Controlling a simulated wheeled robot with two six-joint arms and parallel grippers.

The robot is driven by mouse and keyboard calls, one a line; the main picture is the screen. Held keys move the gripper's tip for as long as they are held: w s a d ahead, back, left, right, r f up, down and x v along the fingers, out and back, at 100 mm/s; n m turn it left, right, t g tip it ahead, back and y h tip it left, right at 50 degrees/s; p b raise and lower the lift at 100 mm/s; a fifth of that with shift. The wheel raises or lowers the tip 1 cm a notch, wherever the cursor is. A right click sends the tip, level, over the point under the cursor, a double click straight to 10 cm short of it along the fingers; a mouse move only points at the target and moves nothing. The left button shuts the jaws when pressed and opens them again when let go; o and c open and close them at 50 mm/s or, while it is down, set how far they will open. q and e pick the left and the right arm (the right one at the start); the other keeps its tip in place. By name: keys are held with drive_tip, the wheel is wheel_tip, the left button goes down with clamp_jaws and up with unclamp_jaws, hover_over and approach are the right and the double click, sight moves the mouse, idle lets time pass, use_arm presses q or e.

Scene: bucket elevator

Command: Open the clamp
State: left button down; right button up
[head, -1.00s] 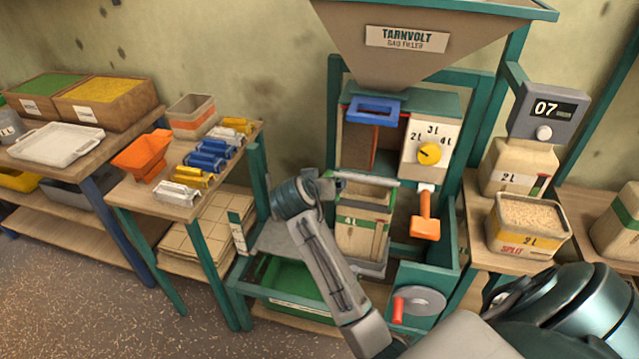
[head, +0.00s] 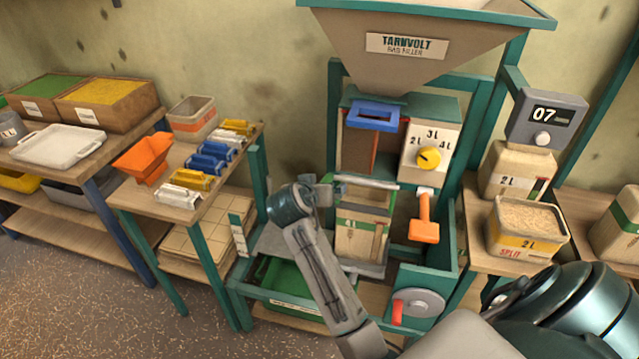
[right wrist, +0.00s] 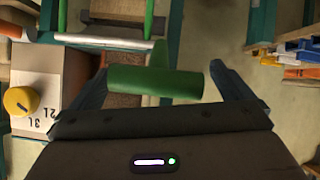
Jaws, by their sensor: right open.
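The clamp is a pale metal bar (head: 366,181) across the top of the upright 4 L bag (head: 362,225) under the filler spout. Its bar also shows in the right wrist view (right wrist: 100,41). My right gripper (head: 326,194) is at the left end of the bar. In the right wrist view its two fingers (right wrist: 160,80) are spread apart. A green rounded handle (right wrist: 155,83) lies across the gap between them, but I cannot tell whether either finger touches it. The arm hides part of the machine's left side. My left gripper is not in view.
A volume dial (head: 428,157) with a yellow knob and an orange lever (head: 424,220) are right of the bag. A side table with colored clips (head: 208,160) stands at left. A green bin (head: 295,283) sits below.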

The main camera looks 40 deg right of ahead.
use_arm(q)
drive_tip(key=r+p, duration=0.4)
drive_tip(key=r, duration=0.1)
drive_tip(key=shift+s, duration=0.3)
use_arm(e)
drive_tip(key=v, duration=0.8)
drive_tip(key=shift+s+a+r, duration=0.2)
drive_tip(key=shift+a+r, duration=0.05)
drive_tip(key=shift+f, duration=0.1)
